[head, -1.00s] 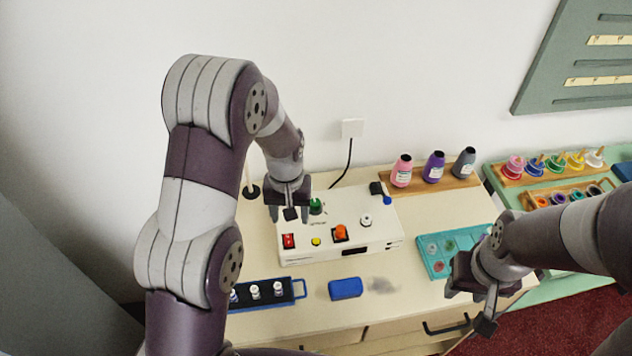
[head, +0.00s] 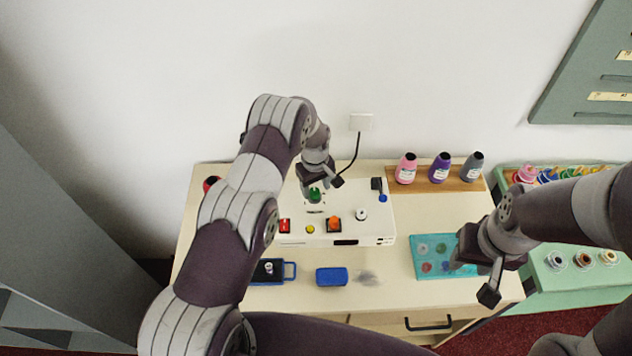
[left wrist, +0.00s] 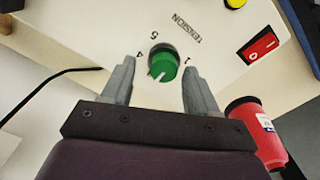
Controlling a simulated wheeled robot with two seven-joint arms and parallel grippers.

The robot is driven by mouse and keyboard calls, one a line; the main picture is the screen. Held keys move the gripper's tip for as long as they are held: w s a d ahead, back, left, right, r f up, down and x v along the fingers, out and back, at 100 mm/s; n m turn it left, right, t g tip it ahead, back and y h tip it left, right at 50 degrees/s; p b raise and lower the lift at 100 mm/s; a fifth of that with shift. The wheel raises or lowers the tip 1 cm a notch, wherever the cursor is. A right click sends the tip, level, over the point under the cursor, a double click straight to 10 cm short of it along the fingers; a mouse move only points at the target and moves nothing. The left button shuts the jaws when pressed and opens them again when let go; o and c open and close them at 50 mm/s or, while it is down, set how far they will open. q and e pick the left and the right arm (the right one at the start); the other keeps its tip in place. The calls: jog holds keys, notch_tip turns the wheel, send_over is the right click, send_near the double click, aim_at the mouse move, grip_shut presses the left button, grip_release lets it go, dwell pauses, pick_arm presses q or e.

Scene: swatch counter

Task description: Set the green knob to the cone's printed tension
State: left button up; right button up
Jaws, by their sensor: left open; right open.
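The green knob (head: 314,195) is on the white control box (head: 380,225). In the left wrist view the knob (left wrist: 164,69) has a white pointer line facing down-left, toward my gripper. The digits 4, 5 and 1 and the word TENSION show around it; other marks are not visible. My left gripper (left wrist: 157,72) is open, with one finger on each side of the knob; I cannot tell whether they touch it. A red cone (left wrist: 258,132) has a label too small to read; it also shows in the head view (head: 210,183). My right gripper (head: 472,279) is open and empty at the teal tray.
The box also carries a red switch (head: 285,226), a yellow button (head: 310,229), an orange knob (head: 334,223) and a white knob (head: 361,214). Pink (head: 406,170), purple (head: 440,170) and grey (head: 472,168) cones stand behind. A blue block (head: 331,276) lies in front.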

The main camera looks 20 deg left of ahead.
pick_arm(q)
jog(key=shift+s+a+f, duration=0.3)
jog(key=shift+a+f, duration=0.05)
jog(key=shift+w, duration=0.1)
jog(key=shift+w+d+f, duration=0.1)
jog(key=shift+d, duration=0.05)
jog(key=c, duration=0.9)
jog(key=shift+c, duration=0.7)
pick_arm(e)
jog(key=shift+s+a+r, duration=0.15)
jog(key=shift+a+r, duration=0.05)
jog(key=shift+a, duration=0.05)
jog(key=shift+f, duration=0.2)
